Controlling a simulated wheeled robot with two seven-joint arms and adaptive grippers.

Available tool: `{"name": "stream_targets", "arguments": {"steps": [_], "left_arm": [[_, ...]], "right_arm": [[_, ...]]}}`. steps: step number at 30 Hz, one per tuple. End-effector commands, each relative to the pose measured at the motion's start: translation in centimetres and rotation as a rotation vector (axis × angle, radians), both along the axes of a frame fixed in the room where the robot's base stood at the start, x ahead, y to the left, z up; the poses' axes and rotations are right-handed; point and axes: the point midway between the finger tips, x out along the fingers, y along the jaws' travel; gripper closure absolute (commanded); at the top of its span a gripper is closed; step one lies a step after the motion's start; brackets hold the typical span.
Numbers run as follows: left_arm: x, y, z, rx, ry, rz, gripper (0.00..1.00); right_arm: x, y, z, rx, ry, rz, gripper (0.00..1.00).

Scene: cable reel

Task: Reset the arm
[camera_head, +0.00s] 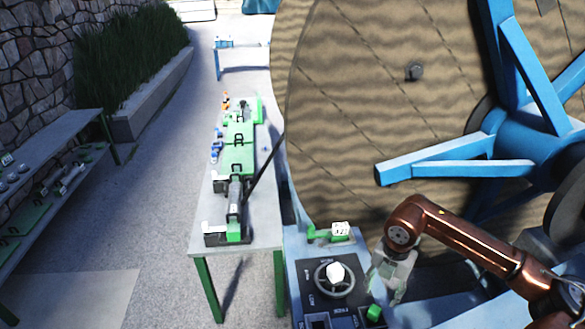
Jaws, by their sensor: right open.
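My right arm comes in from the right, copper-coloured, and ends in a grey gripper (391,276). The gripper points downward with its fingers apart and nothing seen between them. It hangs just right of a dark control panel (308,272). The panel carries a round handwheel (351,287) with a pale knob in the middle, and a green button (374,313) near its lower right. A green part (318,235) with a white marked block (341,229) sits behind the panel. My left gripper is not in view.
A huge wooden cable reel (370,120) with blue spokes (460,160) fills the right side, close behind my right arm. A grey table (255,225) with green cases and tools stands left of the panel. A shelf (70,140) lines the left wall. Open floor (160,210) lies between.

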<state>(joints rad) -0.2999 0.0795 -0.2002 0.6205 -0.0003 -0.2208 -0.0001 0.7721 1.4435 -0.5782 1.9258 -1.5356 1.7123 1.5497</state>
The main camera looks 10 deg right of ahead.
Motion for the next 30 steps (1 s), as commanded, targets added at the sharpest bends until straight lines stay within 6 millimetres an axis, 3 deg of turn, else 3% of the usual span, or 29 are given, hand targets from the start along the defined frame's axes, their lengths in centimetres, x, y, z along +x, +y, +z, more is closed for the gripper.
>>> {"name": "stream_targets", "arguments": {"steps": [9, 15, 21, 30], "left_arm": [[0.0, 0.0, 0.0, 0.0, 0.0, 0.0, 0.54], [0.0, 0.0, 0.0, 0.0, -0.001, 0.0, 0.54], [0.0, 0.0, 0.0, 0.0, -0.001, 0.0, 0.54], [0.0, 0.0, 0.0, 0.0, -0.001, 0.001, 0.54]], "right_arm": [[-0.2, 0.1, -6.0, 0.001, 0.005, 0.001, 0.54], [-0.1, 0.0, -8.7, 0.0, 0.003, 0.0, 0.54], [-0.1, 0.0, -9.9, 0.0, 0.001, 0.0, 0.54], [-0.1, 0.0, -10.0, -0.001, 0.001, 0.001, 0.54]]}}
